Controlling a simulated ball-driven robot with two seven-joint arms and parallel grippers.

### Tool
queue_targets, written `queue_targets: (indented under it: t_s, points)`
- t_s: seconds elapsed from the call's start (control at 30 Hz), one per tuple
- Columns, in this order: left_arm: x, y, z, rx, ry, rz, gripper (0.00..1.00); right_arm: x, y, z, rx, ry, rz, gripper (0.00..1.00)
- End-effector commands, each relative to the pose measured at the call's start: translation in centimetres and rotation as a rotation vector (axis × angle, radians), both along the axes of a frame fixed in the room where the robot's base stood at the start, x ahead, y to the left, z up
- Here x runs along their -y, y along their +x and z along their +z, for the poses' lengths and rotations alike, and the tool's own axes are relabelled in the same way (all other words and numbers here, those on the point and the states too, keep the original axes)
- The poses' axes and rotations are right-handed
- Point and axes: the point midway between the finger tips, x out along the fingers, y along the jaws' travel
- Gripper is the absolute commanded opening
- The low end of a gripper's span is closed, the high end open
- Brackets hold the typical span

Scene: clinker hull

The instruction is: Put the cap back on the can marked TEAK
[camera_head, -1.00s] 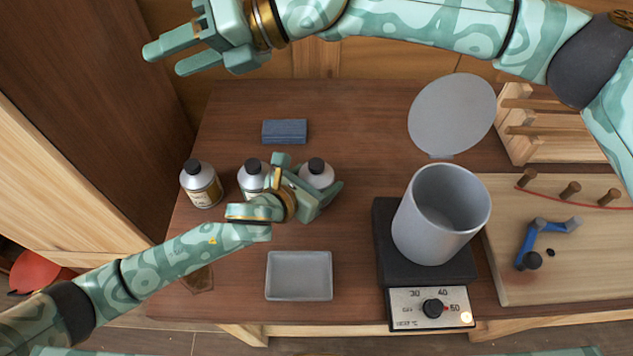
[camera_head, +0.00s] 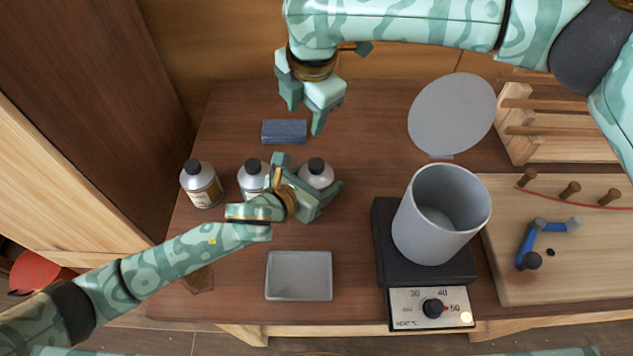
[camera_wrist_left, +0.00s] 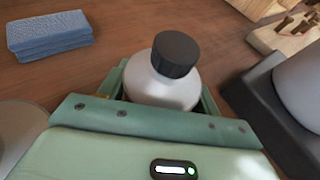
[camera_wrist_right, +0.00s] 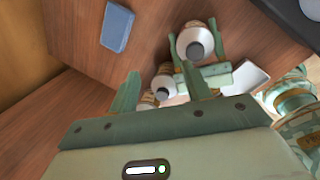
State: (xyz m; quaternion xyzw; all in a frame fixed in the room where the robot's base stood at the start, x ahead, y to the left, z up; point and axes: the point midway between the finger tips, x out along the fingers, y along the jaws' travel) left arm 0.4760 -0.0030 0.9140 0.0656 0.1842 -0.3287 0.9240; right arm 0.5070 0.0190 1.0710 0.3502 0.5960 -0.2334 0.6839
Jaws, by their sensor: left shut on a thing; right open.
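Three pale grey cans with black tops stand in a row on the bench. The left can (camera_head: 201,184) has a tan label too small to read; the middle can (camera_head: 252,178) is partly hidden by my left gripper. My left gripper (camera_head: 311,187) is shut around the body of the right can (camera_head: 318,174). In the left wrist view this can (camera_wrist_left: 160,88) is upright between the fingers, with a black ribbed cap (camera_wrist_left: 176,53) on its top. I cannot read which can says TEAK. My right gripper (camera_head: 305,118) is open and empty, above and behind the cans, pointing down.
A blue block (camera_head: 284,131) lies behind the cans. An empty grey tray (camera_head: 299,296) is in front. To the right stand a grey pot (camera_head: 425,225) with raised lid (camera_head: 452,115) on a hot plate (camera_head: 388,255), a pegged board (camera_head: 520,285) and a wooden rack (camera_head: 560,148).

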Motion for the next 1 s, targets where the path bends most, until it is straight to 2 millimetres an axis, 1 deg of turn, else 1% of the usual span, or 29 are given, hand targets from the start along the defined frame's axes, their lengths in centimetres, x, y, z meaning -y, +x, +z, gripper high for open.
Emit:
queue_targets:
  t_s: [0.03, 0.1, 0.2, 0.3, 0.57, 0.67, 0.77, 1.0]
  points:
    - [0.0, 0.0, 0.0, -0.001, 0.001, 0.000, 0.00, 0.5, -1.0, -0.2, -0.049, -0.033, 0.017, 0.48]
    - [0.0, 0.0, 0.0, -0.001, 0.001, 0.000, 0.00, 1.2, -2.2, -0.4, -0.111, -0.069, 0.041, 0.48]
    - [0.0, 0.0, 0.0, -0.001, 0.001, 0.000, 0.00, 1.7, -3.1, -0.4, -0.161, -0.098, 0.064, 0.48]
    - [0.0, 0.0, 0.0, -0.001, 0.001, 0.000, 0.00, 1.8, -3.5, -0.4, -0.180, -0.108, 0.072, 0.48]
    - [0.0, 0.0, 0.0, -0.001, 0.001, 0.000, 0.00, 1.8, -3.5, -0.5, -0.180, -0.106, 0.071, 0.48]
    - [0.0, 0.0, 0.0, -0.001, 0.001, 0.000, 0.00, 1.8, -3.5, -0.9, -0.181, -0.106, 0.070, 0.48]
    - [0.0, 0.0, 0.0, -0.001, 0.001, 0.000, 0.00, 1.8, -3.5, -2.0, -0.181, -0.107, 0.070, 0.48]
    - [0.0, 0.0, 0.0, -0.001, 0.001, 0.000, 0.00, 1.8, -3.5, -5.8, -0.182, -0.106, 0.069, 0.48]
